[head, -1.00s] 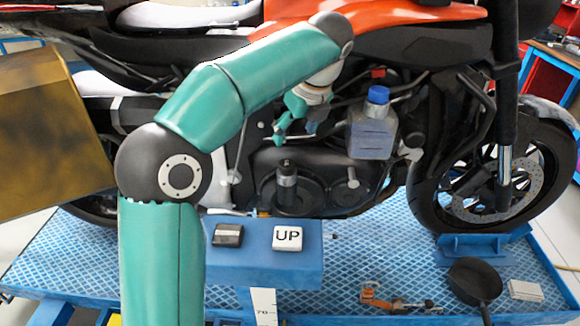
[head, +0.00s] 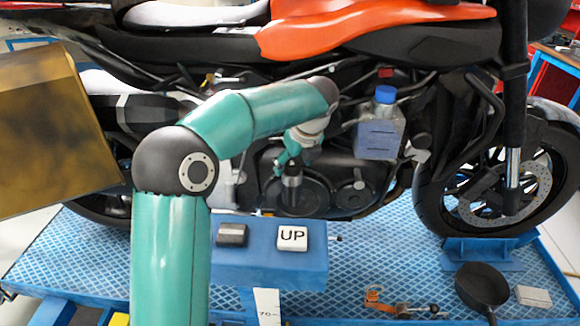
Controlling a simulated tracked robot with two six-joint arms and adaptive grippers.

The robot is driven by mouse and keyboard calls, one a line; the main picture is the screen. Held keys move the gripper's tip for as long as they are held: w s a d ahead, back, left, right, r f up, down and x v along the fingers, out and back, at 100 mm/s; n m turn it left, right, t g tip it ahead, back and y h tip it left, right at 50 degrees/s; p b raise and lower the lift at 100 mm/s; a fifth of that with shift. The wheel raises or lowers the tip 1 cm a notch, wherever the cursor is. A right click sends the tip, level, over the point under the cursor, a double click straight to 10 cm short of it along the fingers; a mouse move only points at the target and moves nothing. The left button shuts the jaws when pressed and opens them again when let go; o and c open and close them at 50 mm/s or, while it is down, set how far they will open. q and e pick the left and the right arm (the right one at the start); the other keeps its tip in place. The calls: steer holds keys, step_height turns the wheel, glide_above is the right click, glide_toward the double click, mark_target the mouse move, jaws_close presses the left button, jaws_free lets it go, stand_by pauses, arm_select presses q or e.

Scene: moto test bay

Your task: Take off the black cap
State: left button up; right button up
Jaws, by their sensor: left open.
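A small dark cylinder (head: 292,197) stands upright in front of the engine, behind the blue box with buttons. Its black cap (head: 293,171) is at the top, above a grey band, and is partly covered by my left gripper. My left gripper (head: 287,164) is open, pointing down, with its teal fingers at the cap's height. One finger shows just left of the cap; I cannot tell whether it touches. My right gripper is not in view.
A clear bottle with a blue cap (head: 381,128) is right of my left gripper. A blue box (head: 268,262) with an UP button (head: 292,237) is in front. A black pan (head: 483,288) lies at lower right. The motorcycle (head: 350,35) stands close behind.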

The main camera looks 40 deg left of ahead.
arm_select(q)
steer(key=c, duration=1)
steer(key=shift+r, duration=0.1)
steer(key=shift+c, duration=0.2)
